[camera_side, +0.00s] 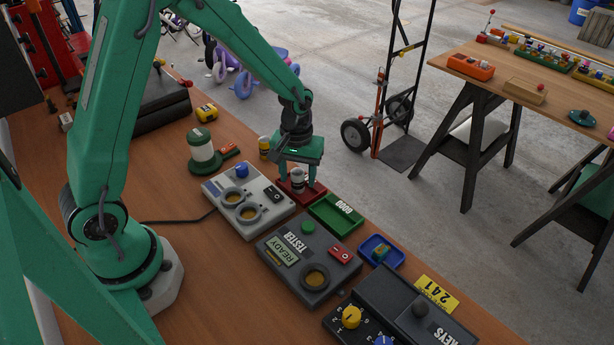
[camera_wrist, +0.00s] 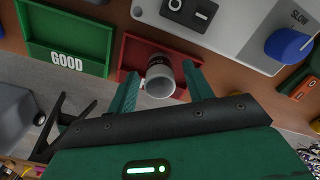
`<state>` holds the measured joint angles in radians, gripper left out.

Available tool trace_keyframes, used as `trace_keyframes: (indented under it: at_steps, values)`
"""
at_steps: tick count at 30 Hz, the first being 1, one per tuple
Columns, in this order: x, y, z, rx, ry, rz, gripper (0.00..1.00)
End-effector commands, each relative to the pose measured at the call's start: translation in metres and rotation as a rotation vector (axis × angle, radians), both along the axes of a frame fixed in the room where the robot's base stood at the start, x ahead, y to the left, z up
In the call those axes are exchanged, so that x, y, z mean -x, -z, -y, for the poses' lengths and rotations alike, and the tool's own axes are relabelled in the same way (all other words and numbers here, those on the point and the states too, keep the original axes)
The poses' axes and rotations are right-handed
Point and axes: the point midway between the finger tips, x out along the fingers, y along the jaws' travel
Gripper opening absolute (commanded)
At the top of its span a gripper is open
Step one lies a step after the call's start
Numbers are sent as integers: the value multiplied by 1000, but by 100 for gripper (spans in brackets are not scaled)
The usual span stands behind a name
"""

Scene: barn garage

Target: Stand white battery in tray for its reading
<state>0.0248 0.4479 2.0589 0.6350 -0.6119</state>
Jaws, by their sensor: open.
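The white battery (camera_side: 298,180), a pale cylinder with a dark band, looks upright in or just over the red tray (camera_side: 313,194). In the wrist view the battery (camera_wrist: 160,80) shows its round end towards me, in front of the red tray (camera_wrist: 131,52). My gripper (camera_side: 298,178) points down with its fingers open on both sides of the battery. The green GOOD tray (camera_side: 335,215) is empty beside the red one. The tester (camera_side: 308,250) reads READY and its round well looks empty.
A light grey two-well unit (camera_side: 247,203) with a blue knob stands left of the trays. A yellow cylinder (camera_side: 264,147) and a green-and-white lamp (camera_side: 203,153) stand behind it.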

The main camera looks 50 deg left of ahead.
Motion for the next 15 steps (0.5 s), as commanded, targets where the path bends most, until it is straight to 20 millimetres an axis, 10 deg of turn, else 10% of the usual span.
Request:
trace_keyframes:
  at_steps: [15]
  values:
    - [-1,-35,0,0,0,5,51]
